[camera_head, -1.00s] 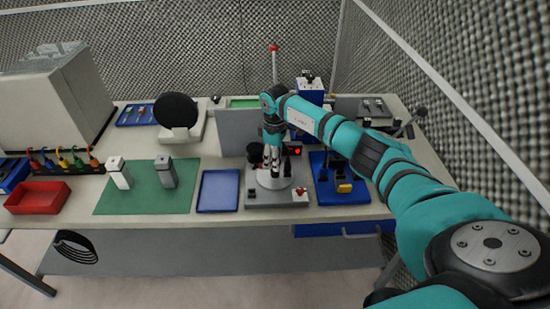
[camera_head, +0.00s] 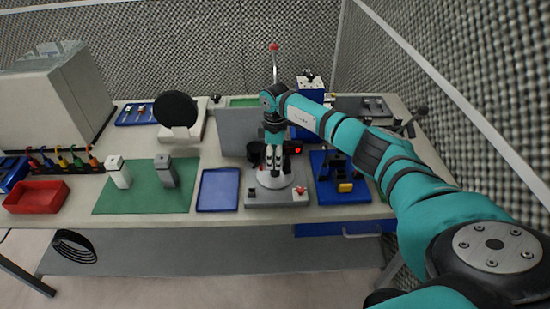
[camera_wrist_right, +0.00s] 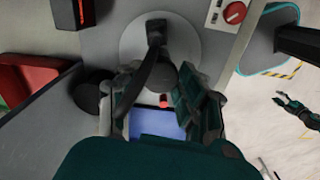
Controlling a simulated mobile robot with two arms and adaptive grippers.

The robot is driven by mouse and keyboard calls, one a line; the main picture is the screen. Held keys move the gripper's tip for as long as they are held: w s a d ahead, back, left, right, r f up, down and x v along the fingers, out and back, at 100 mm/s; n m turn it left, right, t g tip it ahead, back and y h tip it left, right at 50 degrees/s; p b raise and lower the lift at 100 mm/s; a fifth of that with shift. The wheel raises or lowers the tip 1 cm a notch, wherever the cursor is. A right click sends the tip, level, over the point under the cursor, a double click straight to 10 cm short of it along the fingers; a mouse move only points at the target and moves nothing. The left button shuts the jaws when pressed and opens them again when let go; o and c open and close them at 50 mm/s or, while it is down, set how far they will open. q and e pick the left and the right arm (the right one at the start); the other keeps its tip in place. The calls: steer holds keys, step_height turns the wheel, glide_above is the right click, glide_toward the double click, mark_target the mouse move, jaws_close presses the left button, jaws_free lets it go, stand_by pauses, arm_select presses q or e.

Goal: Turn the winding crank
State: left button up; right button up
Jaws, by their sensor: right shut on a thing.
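The winding crank is a dark arm (camera_wrist_right: 148,72) with a rounded end over a pale round disc (camera_wrist_right: 190,45), on a grey base (camera_head: 262,197) near the table's front edge. The disc also shows in the head view (camera_head: 275,181). My right gripper (camera_head: 275,168) points down over the disc, shut on the crank's knob. In the wrist view its fingers (camera_wrist_right: 165,103) stand on either side of the knob, which they partly hide. My left gripper (camera_wrist_right: 287,102) hangs away from the table, small in the wrist view, its fingers seemingly apart and empty.
A red button (camera_head: 300,190) sits on the base's front right. A blue tray (camera_head: 218,190) lies left, a blue fixture (camera_head: 340,188) stands right. A black round part (camera_head: 254,150) and a grey panel (camera_head: 235,130) stand close behind.

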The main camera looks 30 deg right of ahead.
steer(key=shift+n+b, duration=0.55)
steer(key=shift+n, duration=1.65)
steer(key=shift+w+r+n+b, duration=0.1)
steer(key=shift+n+b, duration=0.6)
steer(key=shift+n, duration=1.5)
steer(key=shift+n+b, duration=0.7)
steer(key=shift+n, duration=1.4)
steer(key=shift+n+b, duration=0.8)
steer(key=shift+n, duration=1.6)
steer(key=shift+n+b, duration=0.6)
steer(key=shift+n, duration=1.3)
steer(key=shift+n+b, duration=0.55)
steer(key=shift+n, duration=1.35)
steer(key=shift+r+n+b, duration=0.1)
steer(key=shift+n+b, duration=0.4)
steer(key=shift+n, duration=1.6)
steer(key=shift+n+b, duration=0.3)
steer(key=shift+n, duration=1)
steer(key=shift+n, duration=0.6)
